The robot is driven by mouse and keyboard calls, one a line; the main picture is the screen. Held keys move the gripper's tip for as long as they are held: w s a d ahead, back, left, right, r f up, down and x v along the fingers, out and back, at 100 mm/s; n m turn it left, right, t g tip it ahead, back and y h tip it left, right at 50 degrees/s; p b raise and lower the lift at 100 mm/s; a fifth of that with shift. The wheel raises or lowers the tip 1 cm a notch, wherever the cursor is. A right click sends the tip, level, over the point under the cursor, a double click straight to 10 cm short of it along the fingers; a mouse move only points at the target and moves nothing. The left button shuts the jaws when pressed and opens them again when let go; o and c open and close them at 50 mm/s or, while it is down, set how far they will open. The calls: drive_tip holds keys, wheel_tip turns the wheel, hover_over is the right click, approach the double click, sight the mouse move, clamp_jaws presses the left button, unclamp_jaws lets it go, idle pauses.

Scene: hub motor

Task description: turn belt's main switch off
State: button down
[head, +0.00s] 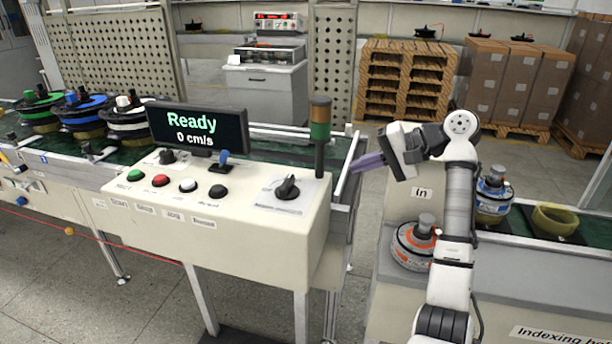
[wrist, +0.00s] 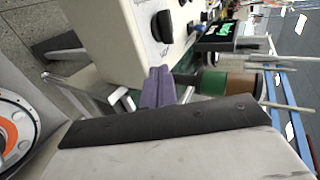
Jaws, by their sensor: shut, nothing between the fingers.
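The main switch, a black rotary knob (head: 287,188), sits on the right part of the cream control box (head: 240,230) in the head view. A label lies below it. The knob also shows in the wrist view (wrist: 162,27). My gripper (head: 358,163) is to the right of the box in the head view, apart from the knob. Its purple fingers are closed together and hold nothing; they also show in the wrist view (wrist: 158,86). The display (head: 198,128) above the box reads "Ready" and "0 cm/s".
A signal tower (head: 320,135) stands at the box's back right, between knob and gripper. Green, red, white and black buttons (head: 188,185) and a blue-topped joystick (head: 224,160) are left of the knob. A conveyor with motor parts (head: 80,113) runs behind. An orange-ringed part (head: 413,245) is at right.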

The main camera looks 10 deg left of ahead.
drive_tip(key=p, duration=0.2)
approach(293, 180)
drive_tip(key=f, duration=0.1)
drive_tip(key=a+f, duration=0.1)
drive_tip(key=shift+a+f, duration=0.15)
drive_tip(key=shift+f, duration=0.25)
drive_tip(key=shift+a+f+p, duration=0.2)
drive_tip(key=shift+a+p, duration=0.2)
drive_tip(key=shift+a, duration=1.75)
drive_tip(key=shift+w+a+r+p, duration=0.15)
drive_tip(key=shift+w+a+p, duration=0.45)
drive_tip(key=shift+p, duration=1.5)
drive_tip(key=shift+w+a+p, duration=0.1)
drive_tip(key=shift+w+p, duration=0.3)
drive_tip(key=shift+p, duration=0.35)
drive_tip(key=b+v, duration=0.3)
drive_tip(key=v, duration=1)
drive_tip(key=shift+d, duration=0.4)
